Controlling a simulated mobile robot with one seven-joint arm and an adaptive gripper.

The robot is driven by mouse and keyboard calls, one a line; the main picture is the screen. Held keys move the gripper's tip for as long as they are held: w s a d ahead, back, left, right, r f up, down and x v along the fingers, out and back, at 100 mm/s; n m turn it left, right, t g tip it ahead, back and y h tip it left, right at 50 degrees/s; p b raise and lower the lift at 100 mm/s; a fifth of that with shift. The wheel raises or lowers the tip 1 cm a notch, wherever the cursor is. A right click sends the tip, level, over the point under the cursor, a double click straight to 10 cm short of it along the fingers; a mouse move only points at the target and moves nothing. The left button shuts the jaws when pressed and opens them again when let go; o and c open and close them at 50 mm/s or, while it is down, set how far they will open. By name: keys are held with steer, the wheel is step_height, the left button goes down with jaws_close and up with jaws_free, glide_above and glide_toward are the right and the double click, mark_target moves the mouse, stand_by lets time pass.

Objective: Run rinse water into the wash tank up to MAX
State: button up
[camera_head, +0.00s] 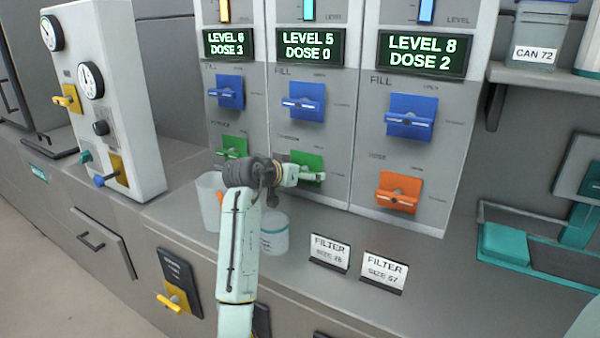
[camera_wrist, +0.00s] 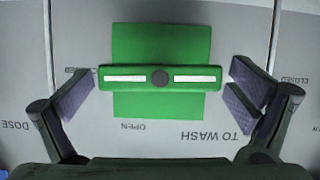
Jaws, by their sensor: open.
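The middle column's green handle (camera_head: 307,161) sits below its blue fill handle (camera_head: 303,102). In the wrist view the green handle (camera_wrist: 160,78) lies level, its ends toward CLOSED marks, with OPEN and TO WASH printed upside down beside it. My gripper (camera_wrist: 160,92) is open, one finger off each end of the handle, with gaps showing. In the head view my gripper (camera_head: 292,174) partly covers the handle. The middle display (camera_head: 307,46) reads LEVEL 5, DOSE 0. The left display (camera_head: 229,45) reads LEVEL 6, DOSE 3; the right display (camera_head: 422,54) reads LEVEL 8, DOSE 2.
The left column has a blue handle (camera_head: 230,92) and a green handle (camera_head: 233,147). The right column has a blue handle (camera_head: 410,117) and an orange handle (camera_head: 399,192). A white container (camera_head: 273,236) and two filter signs (camera_head: 329,252) stand on the counter near my arm.

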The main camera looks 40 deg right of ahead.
steer(key=v, duration=1.2)
